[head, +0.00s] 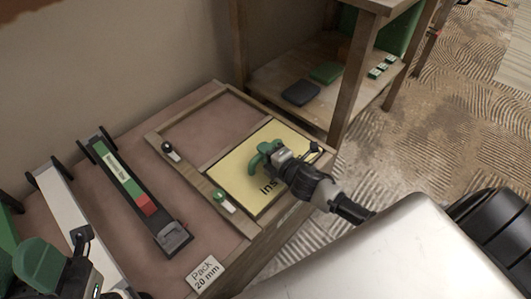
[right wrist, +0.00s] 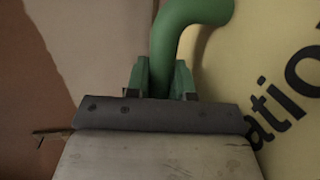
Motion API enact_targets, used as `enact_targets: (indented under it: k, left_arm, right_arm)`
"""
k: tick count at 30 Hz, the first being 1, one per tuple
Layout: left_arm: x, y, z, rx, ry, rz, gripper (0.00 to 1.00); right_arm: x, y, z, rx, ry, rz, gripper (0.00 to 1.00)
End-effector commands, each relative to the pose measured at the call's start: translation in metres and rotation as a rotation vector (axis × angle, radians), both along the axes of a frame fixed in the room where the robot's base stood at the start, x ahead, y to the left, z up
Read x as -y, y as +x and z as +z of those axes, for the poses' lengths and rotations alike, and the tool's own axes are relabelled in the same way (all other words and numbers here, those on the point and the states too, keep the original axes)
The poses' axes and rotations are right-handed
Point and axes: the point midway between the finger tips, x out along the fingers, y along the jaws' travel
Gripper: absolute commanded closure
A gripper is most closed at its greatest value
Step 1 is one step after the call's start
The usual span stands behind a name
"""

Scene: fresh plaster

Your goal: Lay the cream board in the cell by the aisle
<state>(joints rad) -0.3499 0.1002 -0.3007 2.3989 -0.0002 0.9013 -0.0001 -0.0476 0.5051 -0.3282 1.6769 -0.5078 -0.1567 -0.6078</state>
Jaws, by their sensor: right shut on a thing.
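The cream board (head: 240,172), lettered "ins…", lies over the right-hand cell of a two-cell wooden frame (head: 222,195), on the side facing the patterned floor. Its edges run close along the frame's bars; I cannot tell whether it rests fully flat. My right gripper (head: 270,152) is shut on the board's green bent handle. In the right wrist view the green handle (right wrist: 180,40) stands between the fingers, with the cream board (right wrist: 275,70) at right. The left cell (head: 212,128) is empty. My left gripper (head: 55,262) is at the lower left, partly cut off; its jaws are unclear.
Knobbed latches (head: 168,149) and (head: 221,197) sit on the frame's near bar. A green-and-red bar tool (head: 130,185) and a "Pack 20 mm" card (head: 206,273) lie on the table. A wooden shelf (head: 335,85) with small blocks stands behind. Patterned floor (head: 440,120) lies right.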

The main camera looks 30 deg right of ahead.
Motion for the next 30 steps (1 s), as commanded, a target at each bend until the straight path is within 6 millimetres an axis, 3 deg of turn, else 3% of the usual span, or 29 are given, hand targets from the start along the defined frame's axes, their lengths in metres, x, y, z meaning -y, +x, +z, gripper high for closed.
enact_targets:
  k: [4, 5, 9, 20, 30]
  left_arm:
    - [0.0, 0.0, -0.003, -0.001, 0.0, 0.0, 0.57]
    - [0.0, 0.0, -0.002, -0.001, 0.0, 0.0, 0.57]
    - [0.0, 0.0, -0.001, -0.002, 0.001, 0.0, 0.57]
    - [0.0, 0.0, 0.003, 0.001, 0.001, 0.0, 0.57]
    - [0.0, 0.0, 0.02, 0.002, 0.001, 0.001, 0.57]
  right_arm:
    - [0.0, 0.0, -0.003, 0.001, 0.001, 0.0, 1.0]
    - [0.0, 0.0, -0.003, 0.0, 0.001, 0.0, 0.74]
    - [0.0, 0.0, -0.002, 0.0, 0.001, 0.0, 0.53]
    - [0.0, -0.001, 0.002, 0.0, 0.0, 0.0, 0.52]
    - [0.011, -0.055, 0.013, -0.004, 0.003, 0.0, 0.52]
